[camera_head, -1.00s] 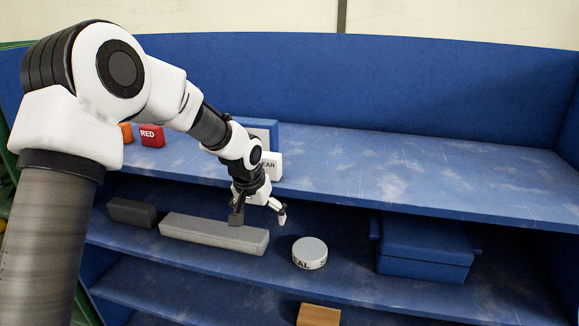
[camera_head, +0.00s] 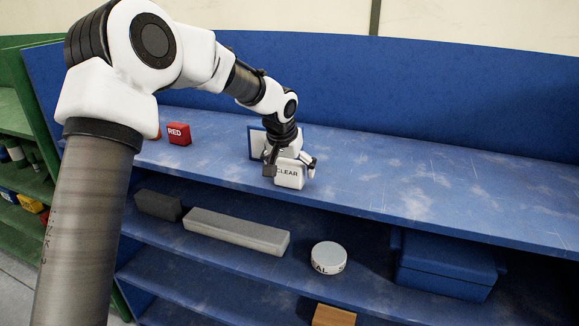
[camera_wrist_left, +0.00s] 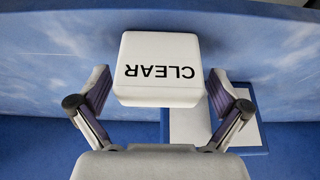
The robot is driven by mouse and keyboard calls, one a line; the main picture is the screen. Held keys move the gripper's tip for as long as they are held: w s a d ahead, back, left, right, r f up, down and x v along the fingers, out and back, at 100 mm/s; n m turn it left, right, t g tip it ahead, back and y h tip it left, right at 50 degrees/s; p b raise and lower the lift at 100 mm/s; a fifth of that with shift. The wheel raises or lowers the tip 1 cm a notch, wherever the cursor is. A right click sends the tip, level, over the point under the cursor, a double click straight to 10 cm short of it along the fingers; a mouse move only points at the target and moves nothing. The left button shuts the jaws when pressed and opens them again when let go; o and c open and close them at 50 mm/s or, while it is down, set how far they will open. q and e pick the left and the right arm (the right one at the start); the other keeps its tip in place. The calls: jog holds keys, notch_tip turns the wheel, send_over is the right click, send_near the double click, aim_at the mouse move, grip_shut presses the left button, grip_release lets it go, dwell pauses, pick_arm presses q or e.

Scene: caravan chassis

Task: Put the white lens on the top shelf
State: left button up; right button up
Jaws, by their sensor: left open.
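The white lens (camera_head: 289,174), a white block marked CLEAR, stands on the top shelf (camera_head: 400,185) near its front edge. It also shows in the left wrist view (camera_wrist_left: 160,50), with the marking upside down. My left gripper (camera_head: 290,166) is at the block, with one finger on either side of it. In the left wrist view the fingers (camera_wrist_left: 158,100) are spread, with the block between their tips; I cannot tell whether they touch it. My right gripper is not in view.
A blue-framed pale panel (camera_wrist_left: 191,127) stands beside the block. A red block (camera_head: 179,133) is farther left. The shelf below holds grey bars (camera_head: 235,230), a round white piece (camera_head: 329,257) and a blue box (camera_head: 447,265). The top shelf is clear to the right.

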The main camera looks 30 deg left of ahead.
pick_arm(q)
jog(key=shift+w+f, duration=0.45)
jog(key=shift+w, duration=0.05)
jog(key=shift+s+r, duration=0.3)
jog(key=shift+s, duration=0.15)
jog(key=c, duration=1.2)
jog(key=shift+w+f, duration=0.1)
jog(key=shift+w, duration=0.05)
jog(key=shift+c, duration=0.4)
